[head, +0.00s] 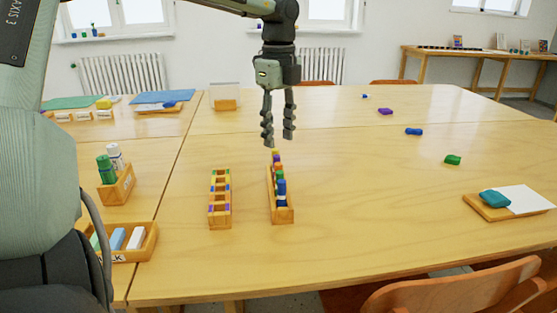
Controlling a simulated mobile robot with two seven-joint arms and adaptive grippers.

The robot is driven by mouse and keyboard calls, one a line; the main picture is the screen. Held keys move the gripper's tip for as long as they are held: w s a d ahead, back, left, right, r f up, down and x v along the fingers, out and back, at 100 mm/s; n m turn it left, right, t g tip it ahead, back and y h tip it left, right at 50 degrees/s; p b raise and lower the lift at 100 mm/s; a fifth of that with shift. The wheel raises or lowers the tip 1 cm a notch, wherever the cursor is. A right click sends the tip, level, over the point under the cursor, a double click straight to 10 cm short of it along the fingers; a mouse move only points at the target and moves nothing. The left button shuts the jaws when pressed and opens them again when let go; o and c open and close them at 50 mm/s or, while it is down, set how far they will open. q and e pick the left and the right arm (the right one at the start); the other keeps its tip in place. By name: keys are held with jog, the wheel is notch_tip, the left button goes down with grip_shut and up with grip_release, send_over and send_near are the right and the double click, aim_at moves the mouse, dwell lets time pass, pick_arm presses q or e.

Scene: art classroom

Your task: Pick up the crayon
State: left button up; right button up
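Crayon-like coloured pieces stand in a narrow wooden holder (283,216) near the middle of the table, with a dark blue one (282,193) at its near end. Small loose pieces lie to the right: a green one (453,160), a blue one (414,132) and a purple one (385,111). I cannot tell which is the task's crayon. My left gripper (278,139) points down above the far end of the holder, fingers apart, with nothing between them. My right gripper is not in view.
A second wooden rack (220,214) with coloured marks stands left of the holder. Bottles in a box (117,190) and a chalk tray (134,248) are at the left. A wooden board with white paper (526,199) lies at the right. A chair (455,291) is at the front.

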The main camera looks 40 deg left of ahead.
aim_at(276, 157)
pick_arm(q)
jog(key=f, duration=0.6)
jog(key=shift+s+f+p, duration=0.3)
jog(key=shift+s+f, duration=0.05)
jog(key=shift+f, duration=0.05)
jog(key=shift+w+f, duration=0.1)
jog(key=shift+f, duration=0.3)
grip_shut()
